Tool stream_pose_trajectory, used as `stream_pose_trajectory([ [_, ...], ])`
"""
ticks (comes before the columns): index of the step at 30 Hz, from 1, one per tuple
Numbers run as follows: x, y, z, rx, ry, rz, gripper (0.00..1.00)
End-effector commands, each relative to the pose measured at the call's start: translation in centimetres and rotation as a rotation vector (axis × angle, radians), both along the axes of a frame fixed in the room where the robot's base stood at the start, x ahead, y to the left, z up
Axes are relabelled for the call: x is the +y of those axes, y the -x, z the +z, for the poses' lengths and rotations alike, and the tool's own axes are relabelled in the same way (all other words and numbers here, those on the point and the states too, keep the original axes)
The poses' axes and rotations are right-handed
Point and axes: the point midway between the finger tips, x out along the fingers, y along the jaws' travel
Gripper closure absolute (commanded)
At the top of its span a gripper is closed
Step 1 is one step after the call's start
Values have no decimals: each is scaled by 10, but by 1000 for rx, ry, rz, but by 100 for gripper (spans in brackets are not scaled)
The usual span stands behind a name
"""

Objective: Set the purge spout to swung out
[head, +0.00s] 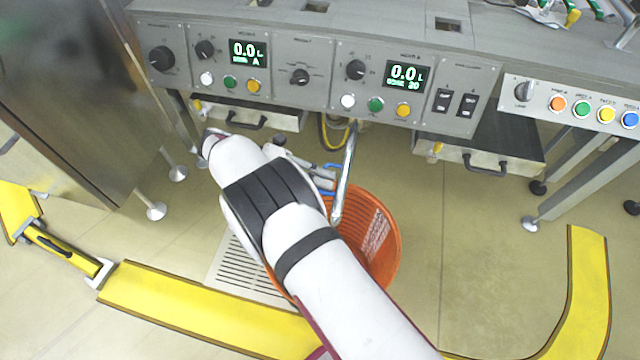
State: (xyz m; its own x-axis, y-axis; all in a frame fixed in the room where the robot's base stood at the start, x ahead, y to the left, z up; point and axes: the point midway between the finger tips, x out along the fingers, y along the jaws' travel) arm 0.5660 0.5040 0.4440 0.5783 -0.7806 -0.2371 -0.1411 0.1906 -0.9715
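The purge spout looks to be the shiny metal pipe (345,175) hanging below the front of the grey console, slanting down to an open end over the orange basket (385,240). My white arm reaches up from the bottom and bends below the console. My gripper (328,178) is mostly hidden behind my forearm; a grey part of it shows just left of the pipe. It appears close to the pipe, but I cannot tell whether they touch. Its fingers are too small and covered to tell open from shut.
The console (315,75) carries knobs, coloured buttons and two displays. Drawers with black handles sit below it at left (250,115) and right (480,155). A steel cabinet (65,90) stands at left. A yellow floor barrier (190,305) runs in front; a floor grate (240,270) lies beside the basket.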

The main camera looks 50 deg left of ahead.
Motion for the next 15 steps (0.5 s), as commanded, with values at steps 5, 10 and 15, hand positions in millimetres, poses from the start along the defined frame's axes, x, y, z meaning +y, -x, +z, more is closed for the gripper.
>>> stream_pose_trajectory([
  [5,-3,9,-1,13,16,-10,71],
  [10,-3,9,0,12,15,-10,71],
  [15,-2,8,0,13,14,-10,71],
])
